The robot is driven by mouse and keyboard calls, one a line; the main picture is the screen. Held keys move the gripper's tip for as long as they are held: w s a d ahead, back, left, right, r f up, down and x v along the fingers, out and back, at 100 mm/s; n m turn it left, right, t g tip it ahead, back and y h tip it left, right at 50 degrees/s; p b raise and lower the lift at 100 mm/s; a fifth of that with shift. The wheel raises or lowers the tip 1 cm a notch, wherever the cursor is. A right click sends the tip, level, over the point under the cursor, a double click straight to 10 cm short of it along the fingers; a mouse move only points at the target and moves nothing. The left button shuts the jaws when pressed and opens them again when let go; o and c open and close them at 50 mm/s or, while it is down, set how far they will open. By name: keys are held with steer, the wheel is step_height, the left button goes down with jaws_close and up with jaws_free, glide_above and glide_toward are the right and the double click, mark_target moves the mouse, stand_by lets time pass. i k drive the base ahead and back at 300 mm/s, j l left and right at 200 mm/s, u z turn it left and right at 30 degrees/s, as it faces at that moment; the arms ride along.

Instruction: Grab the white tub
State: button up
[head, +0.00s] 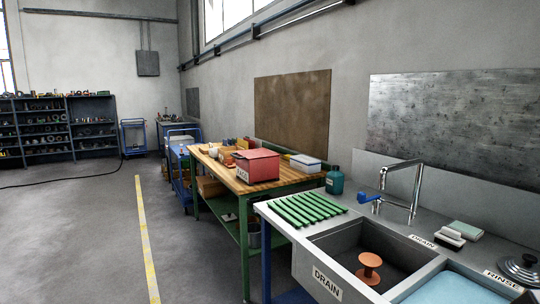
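A small white tub (305,165) with a bluish edge near its top sits at the back right of the wooden workbench (262,190). It stands to the right of a red box (256,166) and to the left of a teal bottle (334,180). A pale, tub-like box (181,140) also shows farther off on a blue cart; it is too small to make out well. My gripper is not in view.
The steel sink counter (275,215) fills the near right, with green slats (309,208), a tall faucet (415,190) and an orange spool-shaped thing (369,268) in the basin. Open floor (90,240) lies left of the benches, with a yellow line (146,240) along it.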

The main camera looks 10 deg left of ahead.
mark_target(214, 152)
steer(key=i+j+u, duration=0.3)
steer(key=j, duration=0.2)
steer(key=i+j+u, duration=0.3)
steer(key=i+j, duration=0.15)
steer(key=i+j+u, duration=0.4)
steer(key=i, duration=0.5)
steer(key=i+u, duration=0.45)
steer(key=i, duration=0.5)
steer(key=i+z, duration=0.15)
steer(key=i, duration=0.8)
steer(key=i+j+z, duration=0.1)
steer(key=i, duration=0.85)
steer(key=i+l+z, duration=0.15)
steer(key=i+z, duration=0.75)
steer(key=i+j+z, duration=0.25)
steer(key=i+z, duration=0.5)
steer(key=i, duration=0.4)
steer(key=i+l, duration=0.3)
steer(key=l, duration=0.1)
